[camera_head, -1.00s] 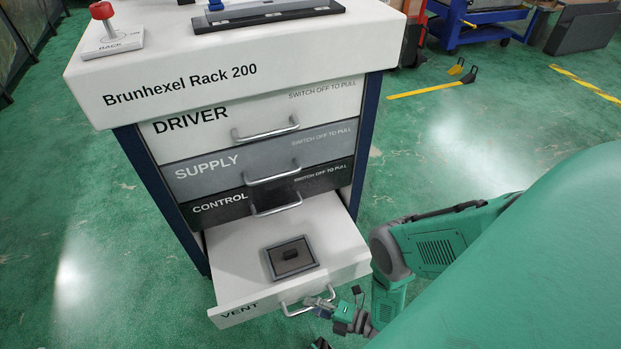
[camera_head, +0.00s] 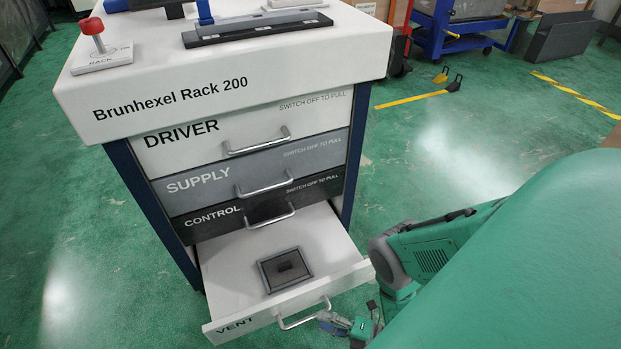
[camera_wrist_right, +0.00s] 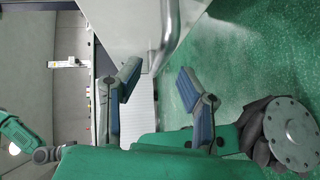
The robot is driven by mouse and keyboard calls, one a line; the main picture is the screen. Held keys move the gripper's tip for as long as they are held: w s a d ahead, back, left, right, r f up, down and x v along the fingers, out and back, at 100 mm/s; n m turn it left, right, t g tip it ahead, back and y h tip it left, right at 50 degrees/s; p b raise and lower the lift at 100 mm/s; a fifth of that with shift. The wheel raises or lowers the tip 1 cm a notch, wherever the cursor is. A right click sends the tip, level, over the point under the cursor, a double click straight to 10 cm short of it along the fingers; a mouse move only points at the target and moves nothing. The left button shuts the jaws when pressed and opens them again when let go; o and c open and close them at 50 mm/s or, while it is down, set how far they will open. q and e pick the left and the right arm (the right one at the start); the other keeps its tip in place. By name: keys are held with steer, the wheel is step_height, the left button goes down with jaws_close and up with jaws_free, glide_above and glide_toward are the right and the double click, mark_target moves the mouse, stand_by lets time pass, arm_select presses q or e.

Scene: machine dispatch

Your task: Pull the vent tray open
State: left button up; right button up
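The vent tray (camera_head: 225,270) is the lowest, white drawer of the rack, and it stands well out from the rack front in the head view. Its metal handle (camera_head: 303,315) is on the front panel, and a handle bar (camera_wrist_right: 168,35) also shows in the right wrist view. My right gripper (camera_head: 338,322) is beside the right end of the handle, partly hidden by my own green body. In the wrist view my right gripper (camera_wrist_right: 158,75) has its fingers spread with nothing between them; the bar is beyond the fingertips. My left gripper is not in view.
The driver (camera_head: 245,135), supply (camera_head: 215,190) and control (camera_head: 320,190) drawers above are shut. A red-knobbed rack switch (camera_head: 98,45) stands on the rack top. A dark square fitting (camera_head: 285,270) lies in the tray.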

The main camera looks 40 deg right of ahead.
steer(key=f+v, duration=0.1)
steer(key=v, duration=0.5)
steer(key=shift+s+d+r, duration=0.25)
steer(key=shift+s+r, duration=0.05)
steer(key=shift+r, duration=0.1)
